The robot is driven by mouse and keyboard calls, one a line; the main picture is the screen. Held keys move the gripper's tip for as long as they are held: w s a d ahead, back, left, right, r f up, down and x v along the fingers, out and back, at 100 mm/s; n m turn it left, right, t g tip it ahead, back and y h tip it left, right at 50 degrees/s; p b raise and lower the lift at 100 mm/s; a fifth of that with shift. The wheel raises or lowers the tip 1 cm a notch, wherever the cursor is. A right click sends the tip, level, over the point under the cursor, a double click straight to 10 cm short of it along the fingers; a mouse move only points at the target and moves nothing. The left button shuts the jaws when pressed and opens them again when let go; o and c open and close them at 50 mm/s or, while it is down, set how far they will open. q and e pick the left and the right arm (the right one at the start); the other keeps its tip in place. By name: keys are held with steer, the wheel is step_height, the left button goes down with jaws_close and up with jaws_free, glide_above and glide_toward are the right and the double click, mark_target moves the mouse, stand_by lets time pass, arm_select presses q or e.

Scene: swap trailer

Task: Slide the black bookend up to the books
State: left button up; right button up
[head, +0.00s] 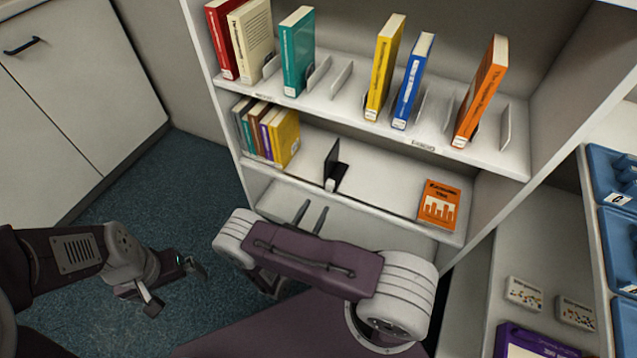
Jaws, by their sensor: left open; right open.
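The black bookend (333,163) stands upright on the middle shelf, to the right of the books and apart from them with a clear gap. The row of books (271,131) stands at the left end of that shelf, with a yellow book at its right end. My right gripper (311,215) is open in front of and below the bookend, with its two fingers pointing up towards the shelf; it looks empty and apart from the bookend. My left gripper (174,285) is open and empty, low over the floor at the left.
An orange book (439,204) lies on the right part of the middle shelf (385,193). The upper shelf (335,108) holds several upright books between white dividers. Blue bins (608,175) stand at the right. A white cabinet (80,90) is at the left.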

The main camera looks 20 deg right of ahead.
mark_target(329, 187)
steer(key=b+x, duration=0.3)
steer(key=x, duration=0.4)
steer(key=shift+d, duration=0.45)
steer(key=shift+w+d+r, duration=0.15)
steer(key=shift+w+d, duration=0.25)
steer(key=shift+w, duration=0.1)
jaws_close()
stand_by(0.5)
